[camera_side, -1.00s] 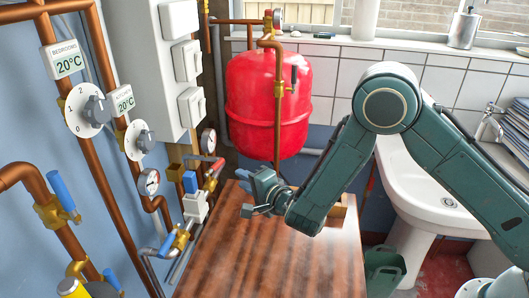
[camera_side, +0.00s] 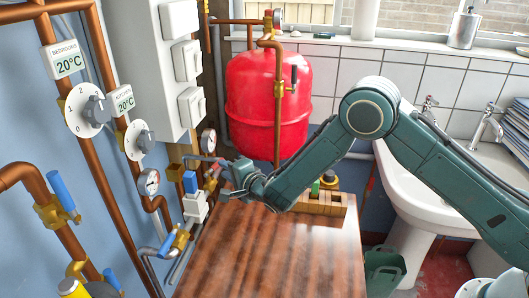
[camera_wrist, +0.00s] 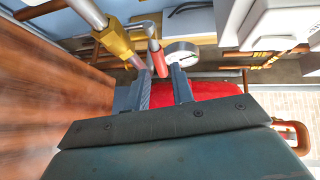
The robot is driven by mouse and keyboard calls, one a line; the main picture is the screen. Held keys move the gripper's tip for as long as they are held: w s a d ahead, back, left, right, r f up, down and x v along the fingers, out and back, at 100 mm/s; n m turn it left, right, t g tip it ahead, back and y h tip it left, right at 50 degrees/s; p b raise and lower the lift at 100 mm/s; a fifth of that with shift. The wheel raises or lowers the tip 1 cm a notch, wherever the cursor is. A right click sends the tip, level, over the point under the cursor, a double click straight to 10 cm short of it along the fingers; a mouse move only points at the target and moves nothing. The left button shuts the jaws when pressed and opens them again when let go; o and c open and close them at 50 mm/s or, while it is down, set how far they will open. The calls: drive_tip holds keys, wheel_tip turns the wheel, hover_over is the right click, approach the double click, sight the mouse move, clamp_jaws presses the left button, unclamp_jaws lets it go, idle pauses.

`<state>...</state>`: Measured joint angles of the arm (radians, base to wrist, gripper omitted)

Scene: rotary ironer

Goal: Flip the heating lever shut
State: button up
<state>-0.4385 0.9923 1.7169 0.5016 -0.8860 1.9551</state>
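A grey lever with a red grip (camera_side: 211,171) sits on the pipework left of the table. No label shows that it is the heating lever. In the wrist view its red end (camera_wrist: 157,60) lies between or just beyond my fingertips; contact cannot be told. My gripper (camera_side: 226,170) is at the table's far left edge, right beside this lever. In the wrist view my gripper (camera_wrist: 161,72) has its two fingers apart, with a gap between them. Other levers have blue handles: one at the left (camera_side: 62,190) and one low on the pipes (camera_side: 168,243).
The wooden table (camera_side: 270,255) is clear in front. A wooden tray (camera_side: 322,205) with small items stands at its back. A red tank (camera_side: 267,105) stands behind. Gauges (camera_side: 149,181), dials (camera_side: 88,109) and copper pipes crowd the left wall. A white sink (camera_side: 410,190) is at right.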

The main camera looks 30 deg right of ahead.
sight(214, 168)
drive_tip(key=shift+x, duration=2.7)
clamp_jaws()
